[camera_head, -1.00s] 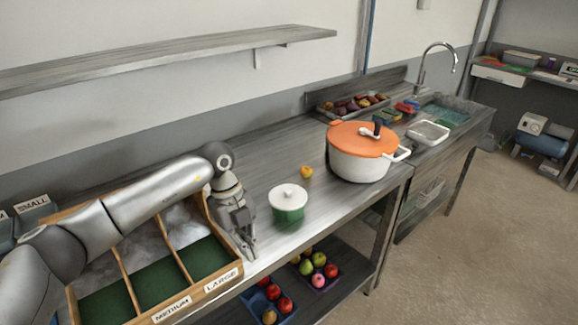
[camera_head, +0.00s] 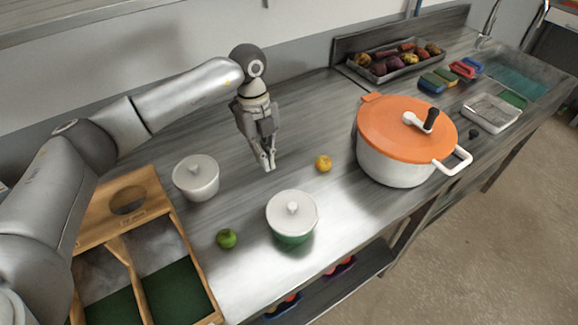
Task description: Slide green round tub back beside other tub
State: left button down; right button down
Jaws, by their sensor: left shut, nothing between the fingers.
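The green round tub (camera_head: 291,238) with a white knobbed lid stands upright near the counter's front edge. The other tub (camera_head: 197,184), whitish with a similar lid, stands farther back and to the left, beside the wooden sorting box. The two tubs are apart. My left gripper (camera_head: 267,167) points down over the counter, behind the green tub and to the right of the other tub. Its fingers are shut and hold nothing, clear of both tubs. My right gripper is not in view.
A green fruit (camera_head: 226,239) lies between the tubs near the front, and a yellow fruit (camera_head: 323,163) lies right of my gripper. A large pot with an orange lid (camera_head: 408,125) stands right. The wooden divided box (camera_head: 150,205) is left. The counter between the tubs and the back wall is mostly clear.

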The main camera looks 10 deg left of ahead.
aim_at(291, 203)
pick_arm(q)
jog(key=s+d+p, duration=0.4)
jog(key=s+d, duration=0.1)
jog(key=s+d+p, duration=0.2)
jog(key=s+d, duration=0.1)
jog(key=shift+r, duration=0.25)
jog(key=shift+s+d+f+p, duration=0.15)
jog(key=shift+s+f+p, duration=0.05)
jog(key=shift+p, duration=0.2)
jog(key=shift+f+p, duration=0.25)
jog(key=shift+p, duration=0.05)
jog(key=shift+f+b, duration=0.6)
jog(key=shift+f, duration=0.05)
jog(key=shift+w, duration=0.1)
jog(key=w+a+b, duration=1)
jog(key=w+a, duration=0.6)
jog(key=shift+a, duration=0.4)
